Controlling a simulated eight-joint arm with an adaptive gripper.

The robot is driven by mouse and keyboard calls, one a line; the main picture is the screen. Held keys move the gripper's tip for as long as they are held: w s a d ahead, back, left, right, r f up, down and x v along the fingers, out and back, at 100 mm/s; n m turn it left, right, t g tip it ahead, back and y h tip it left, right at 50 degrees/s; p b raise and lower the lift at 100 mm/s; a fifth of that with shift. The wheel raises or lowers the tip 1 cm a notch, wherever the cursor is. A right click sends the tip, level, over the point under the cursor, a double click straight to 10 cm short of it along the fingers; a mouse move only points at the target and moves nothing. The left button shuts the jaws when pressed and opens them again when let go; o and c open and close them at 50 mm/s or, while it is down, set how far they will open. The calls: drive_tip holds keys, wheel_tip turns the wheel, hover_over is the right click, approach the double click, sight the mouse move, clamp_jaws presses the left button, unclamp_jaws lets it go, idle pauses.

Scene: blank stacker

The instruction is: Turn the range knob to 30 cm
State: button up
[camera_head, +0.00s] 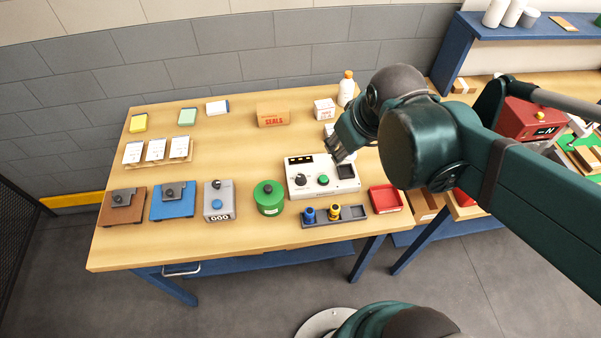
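A white control box (333,187) sits near the middle right of the wooden table. A black knob (301,180) stands on the left of its top face, with a green button or knob (323,180) to its right. I cannot read any range marks or the knob's setting at this size. My gripper (338,156) is over the back of the box, behind and to the right of the black knob and apart from it. Its fingers are small and dark, and I cannot tell whether they are open or shut.
A dark tray (350,213) with blue and yellow pieces lies in front. A white bottle (346,90) stands behind.

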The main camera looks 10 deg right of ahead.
drive_tip(key=w+a+f+n+g+p, duration=0.1)
drive_tip(key=w+a+f+n, duration=0.1)
drive_tip(key=w+a+n, duration=0.1)
drive_tip(key=n+g+p, duration=0.3)
drive_tip(key=n+g, duration=0.1)
drive_tip(key=n, duration=0.5)
hover_over(301, 177)
wheel_tip(301, 177, down, 9)
drive_tip(key=shift+r, duration=0.1)
drive_tip(key=shift+a+f, duration=0.1)
drive_tip(key=shift+f, duration=0.1)
drive_tip(key=shift+f, duration=0.15)
drive_tip(key=shift+f, duration=3.7)
drive_tip(key=c, duration=0.9)
